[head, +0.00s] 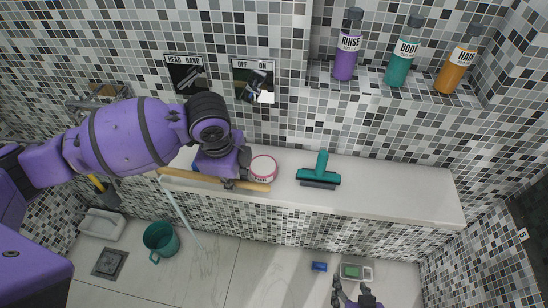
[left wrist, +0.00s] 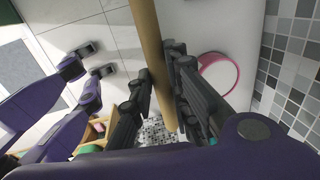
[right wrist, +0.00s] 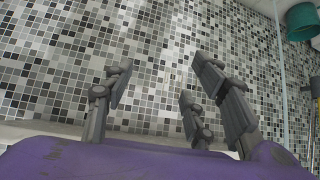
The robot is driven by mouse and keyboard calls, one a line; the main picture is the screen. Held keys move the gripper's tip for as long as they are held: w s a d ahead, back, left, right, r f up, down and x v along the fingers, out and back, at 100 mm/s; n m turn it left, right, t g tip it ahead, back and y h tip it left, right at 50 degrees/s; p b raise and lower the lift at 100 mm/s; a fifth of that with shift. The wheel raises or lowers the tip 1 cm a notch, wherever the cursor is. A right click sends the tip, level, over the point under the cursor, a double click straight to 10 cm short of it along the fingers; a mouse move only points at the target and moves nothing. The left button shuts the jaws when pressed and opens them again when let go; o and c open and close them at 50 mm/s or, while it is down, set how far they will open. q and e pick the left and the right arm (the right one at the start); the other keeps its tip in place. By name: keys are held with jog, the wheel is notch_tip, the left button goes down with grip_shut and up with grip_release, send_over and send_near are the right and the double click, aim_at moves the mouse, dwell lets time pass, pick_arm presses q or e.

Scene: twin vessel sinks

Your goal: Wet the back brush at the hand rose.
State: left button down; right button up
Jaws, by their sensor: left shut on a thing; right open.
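My left gripper (head: 237,178) is shut on a long wooden handle (head: 258,186), taken to be the back brush. It holds the handle nearly level along the front of the white ledge. In the left wrist view the handle (left wrist: 146,35) runs between the fingers; no bristles can be made out. A chrome fitting (head: 88,103) on the left wall is partly behind my arm; I cannot tell whether it is the hand rose. The HEAD/HAND plate (head: 185,74) and the OFF/ON plate (head: 254,80) are on the wall. My right gripper (head: 354,297) is open and empty, low in front.
A pink-rimmed tub (head: 263,168) stands beside my left gripper. A teal squeegee (head: 319,172) lies on the ledge (head: 400,190). Several bottles stand on the niche shelf. A teal bucket (head: 160,240) and a scale (head: 356,272) are on the floor. A thin pale streak (head: 181,211) slants down left.

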pick_arm(q)
jog(key=w+a, duration=0.1)
jog(key=w, duration=0.1)
jog(key=w+a+f, duration=0.1)
jog(key=w+a, duration=0.1)
jog(key=shift+a+f, duration=0.1)
jog(key=shift+a, duration=0.05)
jog(key=shift+w+a+f, duration=0.2)
jog(key=shift+w+a, duration=0.3)
jog(key=shift+w+a+f+b, duration=0.2)
jog(key=shift+w+a+b, duration=0.15)
jog(key=shift+b, duration=0.15)
jog(key=shift+w+a+f+b, duration=0.2)
jog(key=shift+w+a+b, duration=0.25)
jog(key=shift+w, duration=0.15)
jog(key=shift+w+a, duration=0.25)
jog(key=shift+w, duration=0.1)
jog(key=shift+w+a+f, duration=0.15)
jog(key=shift+w+a, duration=0.8)
jog(key=shift+w, duration=0.3)
pick_arm(e)
jog(key=shift+s+d+f, duration=0.2)
jog(key=shift+s+f, duration=0.15)
jog(key=shift+f, duration=0.3)
jog(key=shift+s+d+f, duration=0.15)
jog(key=shift+s+f, duration=0.2)
jog(key=shift+f, duration=0.25)
jog(key=shift+s, duration=0.2)
